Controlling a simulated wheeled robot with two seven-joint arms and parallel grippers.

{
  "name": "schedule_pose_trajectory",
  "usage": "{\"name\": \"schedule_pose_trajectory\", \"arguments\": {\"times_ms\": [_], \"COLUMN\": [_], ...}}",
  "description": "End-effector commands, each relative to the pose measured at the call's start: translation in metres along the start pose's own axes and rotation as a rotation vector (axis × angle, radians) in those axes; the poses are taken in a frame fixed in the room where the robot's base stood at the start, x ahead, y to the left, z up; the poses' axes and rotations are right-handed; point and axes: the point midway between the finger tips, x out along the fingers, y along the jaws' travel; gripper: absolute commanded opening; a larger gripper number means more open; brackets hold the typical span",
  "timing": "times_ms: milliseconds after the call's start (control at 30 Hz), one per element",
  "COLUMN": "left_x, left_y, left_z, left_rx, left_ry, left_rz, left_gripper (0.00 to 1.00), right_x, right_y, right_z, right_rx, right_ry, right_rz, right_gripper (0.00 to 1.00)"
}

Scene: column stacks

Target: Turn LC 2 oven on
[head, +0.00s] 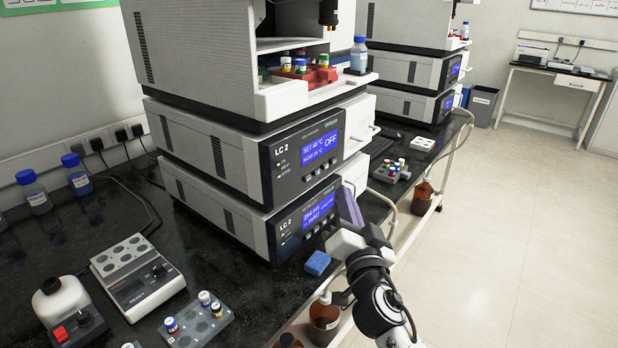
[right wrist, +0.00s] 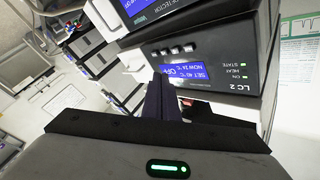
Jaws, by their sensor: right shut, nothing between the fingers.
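The LC 2 oven (head: 302,152) is the upper dark-fronted unit in the near stack. Its blue display reads SET 40 °C, NOW about 24 °C and OFF. A row of small buttons sits under the display. In the right wrist view the oven front (right wrist: 205,65) appears upside down, with OFF on the display and the buttons above it. My right gripper (head: 347,192) is shut and empty, its dark purple fingers upright at the right of the stack. In the right wrist view its fingertips (right wrist: 160,82) overlap the display's edge; I cannot tell whether they touch. My left gripper is not in view.
Another LC 2 unit (head: 305,222) with a lit display stands under the oven. A blue sponge (head: 318,263) and a vial rack (head: 391,171) lie on the black bench near my right arm. Brown bottles (head: 324,318) stand below the bench edge. The floor at right is clear.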

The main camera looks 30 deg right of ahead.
Motion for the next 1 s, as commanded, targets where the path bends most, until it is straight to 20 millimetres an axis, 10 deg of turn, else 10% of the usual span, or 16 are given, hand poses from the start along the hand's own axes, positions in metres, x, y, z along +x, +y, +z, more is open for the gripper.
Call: {"name": "schedule_pose_trajectory", "arguments": {"times_ms": [1000], "left_x": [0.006], "left_y": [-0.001], "left_z": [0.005], "left_rx": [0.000], "left_ry": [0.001], "left_rz": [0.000], "left_gripper": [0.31], "right_x": [0.041], "right_y": [-0.029], "right_z": [0.029], "right_rx": [-0.001], "right_ry": [0.000], "right_rz": [0.000], "right_gripper": [0.00]}}
